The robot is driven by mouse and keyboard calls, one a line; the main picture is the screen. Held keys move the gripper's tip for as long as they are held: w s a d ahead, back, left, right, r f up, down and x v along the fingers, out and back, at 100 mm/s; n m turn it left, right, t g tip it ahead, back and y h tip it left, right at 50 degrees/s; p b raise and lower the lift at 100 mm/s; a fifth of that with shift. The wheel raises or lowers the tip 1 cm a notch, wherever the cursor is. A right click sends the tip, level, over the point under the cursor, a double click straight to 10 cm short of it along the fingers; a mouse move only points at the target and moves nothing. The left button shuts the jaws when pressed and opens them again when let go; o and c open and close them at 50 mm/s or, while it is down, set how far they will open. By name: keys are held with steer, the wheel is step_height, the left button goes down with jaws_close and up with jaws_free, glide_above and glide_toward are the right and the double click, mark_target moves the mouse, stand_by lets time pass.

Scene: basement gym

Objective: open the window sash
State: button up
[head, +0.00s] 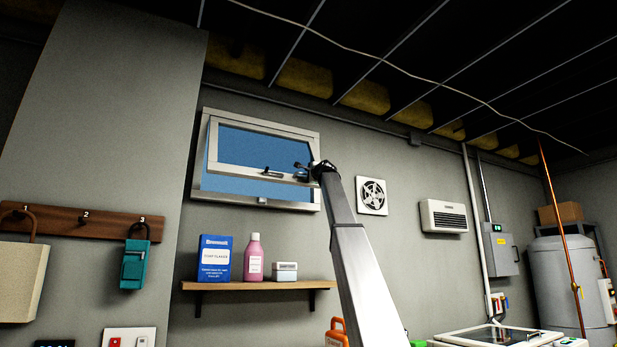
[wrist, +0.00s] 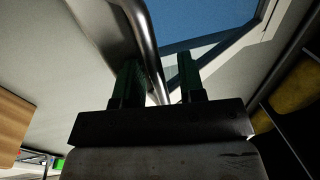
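The window sash (head: 240,168) is a pale-framed pane high on the grey wall, inside a pale outer frame (head: 290,206). It sits askew in the frame, with blue showing below its bottom rail, so it looks partly open. A small dark handle (head: 272,173) is on the bottom rail. My gripper (head: 305,168) is at the sash's lower right corner, right of that handle. In the wrist view my gripper (wrist: 158,82) has its two dark green fingers apart. A shiny metal bar runs down between them, close to the left finger; I cannot tell whether they touch.
Below the window a wooden shelf (head: 255,285) holds a blue box (head: 215,258), a pink bottle (head: 254,258) and a small white tub (head: 285,271). A wall fan (head: 372,195) is to the right. Dark ceiling beams run overhead.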

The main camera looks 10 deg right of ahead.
steer(key=v, duration=1.1)
stand_by(0.5)
